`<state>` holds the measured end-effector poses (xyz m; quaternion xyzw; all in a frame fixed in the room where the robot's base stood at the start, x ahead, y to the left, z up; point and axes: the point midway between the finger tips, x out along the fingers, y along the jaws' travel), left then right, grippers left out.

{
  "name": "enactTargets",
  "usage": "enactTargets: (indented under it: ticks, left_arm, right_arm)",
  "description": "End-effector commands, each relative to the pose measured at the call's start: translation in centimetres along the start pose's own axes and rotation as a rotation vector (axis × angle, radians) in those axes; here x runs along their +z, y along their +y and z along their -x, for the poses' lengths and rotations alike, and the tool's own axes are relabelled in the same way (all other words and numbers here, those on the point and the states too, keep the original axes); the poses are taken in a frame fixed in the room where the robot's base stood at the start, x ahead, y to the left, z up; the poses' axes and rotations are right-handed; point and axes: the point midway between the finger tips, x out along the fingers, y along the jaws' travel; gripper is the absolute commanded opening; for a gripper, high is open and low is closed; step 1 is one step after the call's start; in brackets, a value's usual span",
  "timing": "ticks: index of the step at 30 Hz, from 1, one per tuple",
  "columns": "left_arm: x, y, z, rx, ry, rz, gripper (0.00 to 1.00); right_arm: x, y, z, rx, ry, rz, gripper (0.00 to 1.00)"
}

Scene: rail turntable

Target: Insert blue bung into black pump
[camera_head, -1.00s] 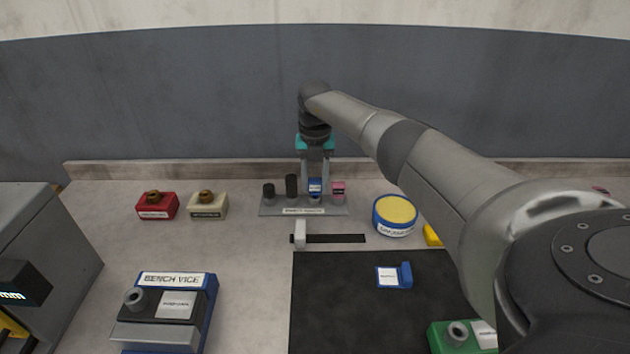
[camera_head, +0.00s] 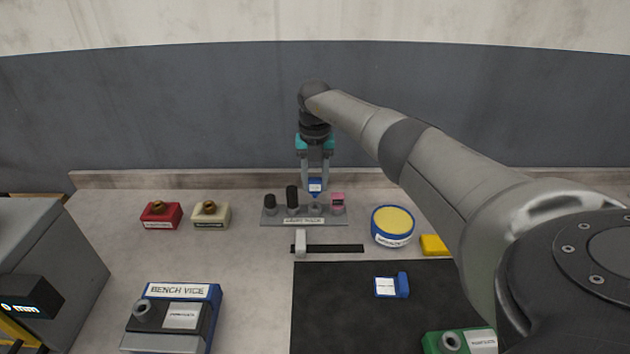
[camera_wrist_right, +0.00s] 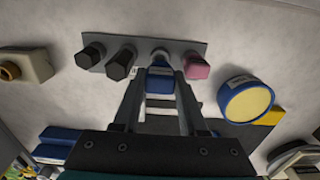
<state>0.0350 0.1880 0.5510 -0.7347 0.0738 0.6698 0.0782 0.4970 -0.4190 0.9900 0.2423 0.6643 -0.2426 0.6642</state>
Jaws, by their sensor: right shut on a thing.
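The blue bung (camera_head: 315,186) is between the fingers of my right gripper (camera_head: 315,184), which is shut on it. It is held upright just above the grey rack (camera_head: 273,221), over a grey socket. In the right wrist view the bung (camera_wrist_right: 160,79) sits between the fingertips. A black pump block (camera_head: 177,331) with a round grey port (camera_head: 143,313) and an unreadable white label sits in the blue bench vice (camera_head: 213,299) at front left. The port faces up and looks empty. My left gripper is not in view.
Two dark bungs (camera_head: 292,197) and a pink bung (camera_head: 337,200) stand in the rack. Red (camera_head: 161,221) and cream (camera_head: 211,221) blocks stand left of it, a blue-yellow round tub (camera_head: 391,241) right. A green block (camera_head: 432,343) is at front right. The bench between rack and vice is clear.

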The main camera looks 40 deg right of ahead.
Motion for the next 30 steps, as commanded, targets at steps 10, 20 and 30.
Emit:
enactTargets:
  ticks: [10, 20, 30]
  left_arm:
    - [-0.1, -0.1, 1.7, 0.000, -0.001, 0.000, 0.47]
    - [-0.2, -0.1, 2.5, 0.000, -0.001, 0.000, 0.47]
    - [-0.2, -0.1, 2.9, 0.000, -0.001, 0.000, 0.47]
  right_arm:
    - [0.0, 0.0, 1.8, 0.001, -0.001, 0.000, 0.00]
    - [0.0, 0.0, 2.7, 0.001, 0.000, 0.000, 0.00]
    - [0.0, 0.0, 3.1, 0.001, 0.000, 0.000, 0.00]
